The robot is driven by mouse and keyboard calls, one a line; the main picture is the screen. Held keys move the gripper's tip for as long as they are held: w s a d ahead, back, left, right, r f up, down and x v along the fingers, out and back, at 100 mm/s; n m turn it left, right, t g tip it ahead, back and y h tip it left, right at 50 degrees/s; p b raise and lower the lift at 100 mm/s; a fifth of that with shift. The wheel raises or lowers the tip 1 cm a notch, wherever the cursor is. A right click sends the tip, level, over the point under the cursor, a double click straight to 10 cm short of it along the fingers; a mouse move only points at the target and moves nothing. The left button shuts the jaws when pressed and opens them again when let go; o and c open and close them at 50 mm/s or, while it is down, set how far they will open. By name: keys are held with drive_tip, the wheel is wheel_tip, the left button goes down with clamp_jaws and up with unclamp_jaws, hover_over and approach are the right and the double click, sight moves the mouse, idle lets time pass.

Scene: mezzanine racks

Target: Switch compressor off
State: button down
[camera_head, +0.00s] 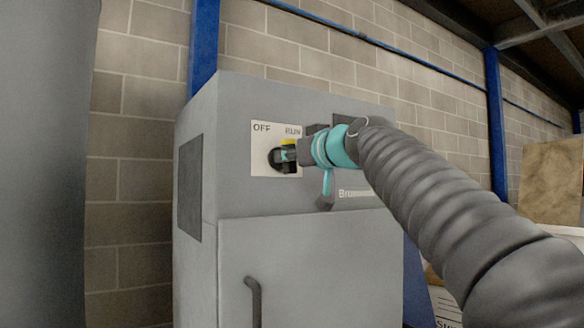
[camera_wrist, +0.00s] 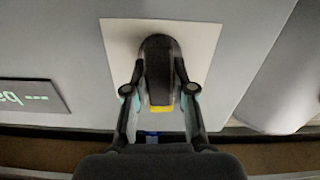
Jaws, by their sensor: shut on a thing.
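The compressor (camera_head: 240,200) is a tall grey cabinet in the head view. A pale switch plate (camera_head: 262,138) on its upper front bears the words OFF at left and RUN at right. A black rotary knob (camera_head: 275,160) sits on the plate. In the wrist view, the knob (camera_wrist: 159,60) stands lengthwise between my fingers, with yellow at its lower end. My gripper (camera_head: 287,156) reaches it from the right; in the wrist view, my gripper (camera_wrist: 158,90) is shut on the knob's sides. My fingers partly hide the knob in the head view, so I cannot tell which label it points to.
A dark display (camera_wrist: 35,96) with green marks shows at left in the wrist view. A door handle (camera_head: 254,300) protrudes lower on the cabinet. A block wall (camera_head: 140,180) and blue posts (camera_head: 203,45) stand behind. Boxes (camera_head: 553,180) are at far right.

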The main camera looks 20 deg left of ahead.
drive_tip(key=n+b, duration=0.1)
drive_tip(key=n, duration=0.2)
drive_tip(key=shift+n, duration=0.3)
drive_tip(key=shift+s+n+b, duration=0.1)
drive_tip(key=shift+n+b, duration=0.55)
drive_tip(key=shift+n, duration=1.05)
drive_tip(key=c, duration=1)
unclamp_jaws()
drive_tip(key=shift+a, duration=0.15)
drive_tip(key=shift+o, duration=0.2)
